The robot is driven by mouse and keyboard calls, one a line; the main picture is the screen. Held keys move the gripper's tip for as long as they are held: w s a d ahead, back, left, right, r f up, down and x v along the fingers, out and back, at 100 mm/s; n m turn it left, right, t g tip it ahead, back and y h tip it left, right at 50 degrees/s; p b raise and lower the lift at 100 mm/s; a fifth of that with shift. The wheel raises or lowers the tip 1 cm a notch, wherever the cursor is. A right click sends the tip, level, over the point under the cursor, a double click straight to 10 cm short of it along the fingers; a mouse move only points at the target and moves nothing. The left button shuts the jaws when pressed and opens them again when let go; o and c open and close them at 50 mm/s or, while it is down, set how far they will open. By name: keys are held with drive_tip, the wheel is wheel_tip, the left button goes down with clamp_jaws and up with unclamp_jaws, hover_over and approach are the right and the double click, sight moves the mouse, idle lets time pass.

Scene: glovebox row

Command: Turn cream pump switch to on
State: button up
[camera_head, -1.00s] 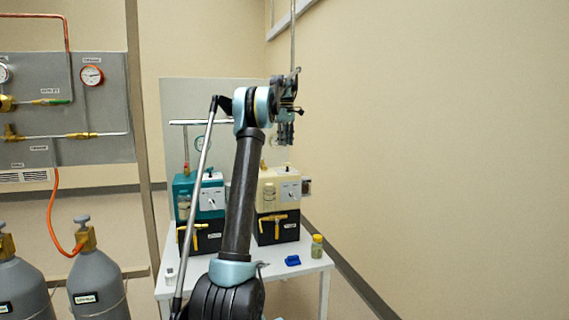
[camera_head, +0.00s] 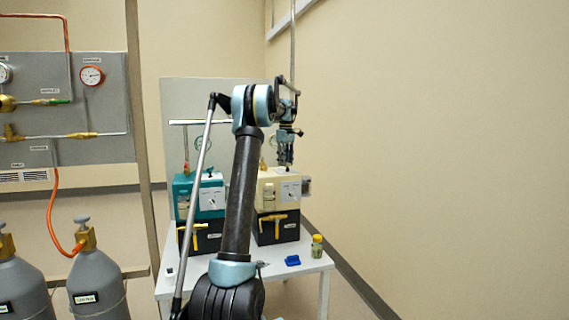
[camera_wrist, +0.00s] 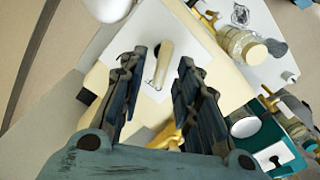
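The cream pump (camera_head: 266,190) stands on the white table, on a black base with a yellow handle. Its switch lever (camera_wrist: 163,64) is cream and sits on a white plate (camera_wrist: 178,40) on the pump's face; in the head view that plate (camera_head: 291,189) is small. My gripper (camera_head: 285,160) hangs just above the cream pump in the head view. In the wrist view my gripper (camera_wrist: 163,65) is open, with the dark fingers on either side of the lever in the picture. Whether a finger touches it I cannot tell.
The teal pump (camera_head: 183,193) stands to the left, also visible in the wrist view (camera_wrist: 262,146). A small jar (camera_head: 317,246) and a blue item (camera_head: 292,260) lie on the white table (camera_head: 285,275) at the front right. Gas cylinders (camera_head: 95,280) stand at far left.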

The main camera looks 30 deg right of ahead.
drive_tip(key=shift+c, duration=0.6)
clamp_jaws()
drive_tip(key=shift+m, duration=0.4)
drive_tip(key=shift+d+m, duration=0.15)
drive_tip(key=shift+m, duration=1.05)
drive_tip(key=shift+d+m, duration=0.15)
drive_tip(key=shift+m, duration=1.35)
drive_tip(key=shift+o, duration=0.6)
unclamp_jaws()
